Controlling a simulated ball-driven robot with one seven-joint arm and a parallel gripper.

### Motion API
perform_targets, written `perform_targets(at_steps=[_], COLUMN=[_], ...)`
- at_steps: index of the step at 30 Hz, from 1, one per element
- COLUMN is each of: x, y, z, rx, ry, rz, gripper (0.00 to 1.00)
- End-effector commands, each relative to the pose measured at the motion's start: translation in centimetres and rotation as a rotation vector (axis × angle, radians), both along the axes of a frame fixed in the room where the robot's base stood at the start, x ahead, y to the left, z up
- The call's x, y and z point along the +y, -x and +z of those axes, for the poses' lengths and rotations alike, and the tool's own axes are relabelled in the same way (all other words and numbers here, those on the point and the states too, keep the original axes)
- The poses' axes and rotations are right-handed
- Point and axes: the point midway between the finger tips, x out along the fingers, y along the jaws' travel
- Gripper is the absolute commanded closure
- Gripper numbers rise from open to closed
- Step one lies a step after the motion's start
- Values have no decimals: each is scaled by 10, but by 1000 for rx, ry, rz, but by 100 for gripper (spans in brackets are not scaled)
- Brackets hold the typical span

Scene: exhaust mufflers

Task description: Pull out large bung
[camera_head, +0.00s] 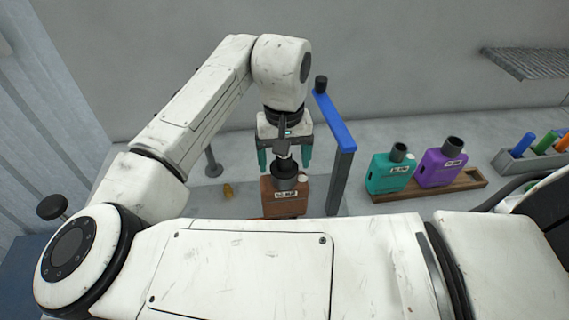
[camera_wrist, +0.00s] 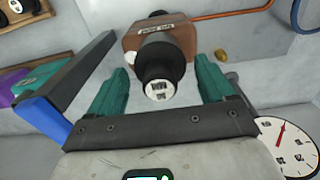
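A brown muffler (camera_head: 281,208) with a label stands below my gripper (camera_head: 284,168). A wide black bung (camera_head: 285,171) sits at its top. In the wrist view, the bung (camera_wrist: 161,58) sticks out of the brown muffler (camera_wrist: 183,38) toward the camera, with a white marked label on its end face. My gripper (camera_wrist: 162,66) is open. Its teal fingers are on either side of the bung, with a visible gap on each side.
A blue-topped grey bar (camera_head: 333,122) stands close to the right of my gripper. Teal (camera_head: 390,175) and purple (camera_head: 440,168) mufflers stand on a wooden tray (camera_head: 467,182) farther right. A small yellowish object (camera_head: 228,190) lies left of the brown muffler. A gauge dial (camera_wrist: 290,147) shows in the wrist view.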

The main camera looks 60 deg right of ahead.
Motion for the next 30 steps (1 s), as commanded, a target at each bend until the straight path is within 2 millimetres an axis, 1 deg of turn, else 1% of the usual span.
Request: perform_targets(at_steps=[1,2,20,25,30], x=[0,0,0,0,0], y=[0,0,0,0,0], z=[0,0,0,2,8], rx=[0,0,0,0,0], ry=[0,0,0,0,0], rz=[0,0,0,0,0], gripper=[23,26,83,84,84])
